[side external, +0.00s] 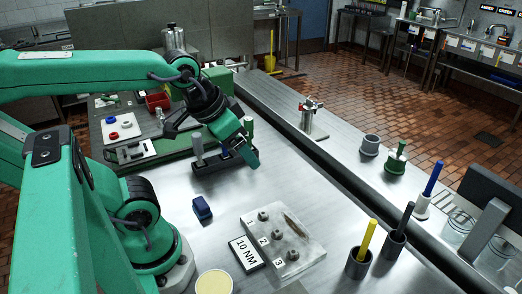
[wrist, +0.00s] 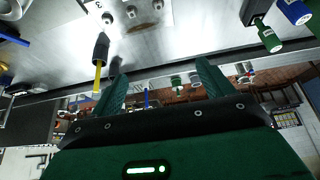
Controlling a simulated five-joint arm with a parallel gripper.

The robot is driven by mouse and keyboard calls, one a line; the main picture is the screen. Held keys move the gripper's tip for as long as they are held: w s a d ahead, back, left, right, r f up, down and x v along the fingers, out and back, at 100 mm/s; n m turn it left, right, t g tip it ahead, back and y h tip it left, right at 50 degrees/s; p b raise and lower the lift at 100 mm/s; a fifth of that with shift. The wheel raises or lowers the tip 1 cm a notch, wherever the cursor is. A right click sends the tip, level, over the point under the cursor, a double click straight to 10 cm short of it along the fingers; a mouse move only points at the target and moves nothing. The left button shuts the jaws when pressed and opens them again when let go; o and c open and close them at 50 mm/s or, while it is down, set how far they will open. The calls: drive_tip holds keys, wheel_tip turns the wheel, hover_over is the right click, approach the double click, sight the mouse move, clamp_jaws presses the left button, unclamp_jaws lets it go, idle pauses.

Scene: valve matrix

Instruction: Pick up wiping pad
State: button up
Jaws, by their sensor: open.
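A small dark blue block (side external: 202,208), which looks like the wiping pad, lies on the steel table in the side view, left of the numbered plate.
A numbered plate (side external: 270,216) with nuts, a "10 NM" card (side external: 244,253) and a round cream-topped thing (side external: 213,283) are near the block. A black rack (side external: 214,162) with upright handles stands behind it. Cups with yellow (side external: 367,238) and black (side external: 404,218) handles stand at right.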

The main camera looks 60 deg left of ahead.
idle(0.3)
drive_tip(key=m+g+h, duration=0.1)
drive_tip(key=m+g, duration=0.1)
drive_tip(key=g, duration=0.5)
hover_over(202, 201)
drive_tip(key=a, duration=0.1)
drive_tip(key=f, duration=1.5)
drive_tip(key=shift+w+f, duration=0.25)
drive_tip(key=shift+w, duration=0.15)
drive_tip(key=shift+s+d+f, duration=0.1)
drive_tip(key=shift+f, duration=0.55)
drive_tip(key=shift+s+d+f, duration=0.1)
drive_tip(key=shift+f, duration=0.5)
drive_tip(key=shift+f, duration=0.15)
drive_tip(key=shift+s+d+f, duration=0.1)
drive_tip(key=shift+d+f, duration=0.05)
drive_tip(key=shift+f, duration=1.05)
drive_tip(key=shift+s+d+f, duration=0.1)
drive_tip(key=shift+d+f, duration=0.05)
drive_tip(key=shift+f, duration=1.05)
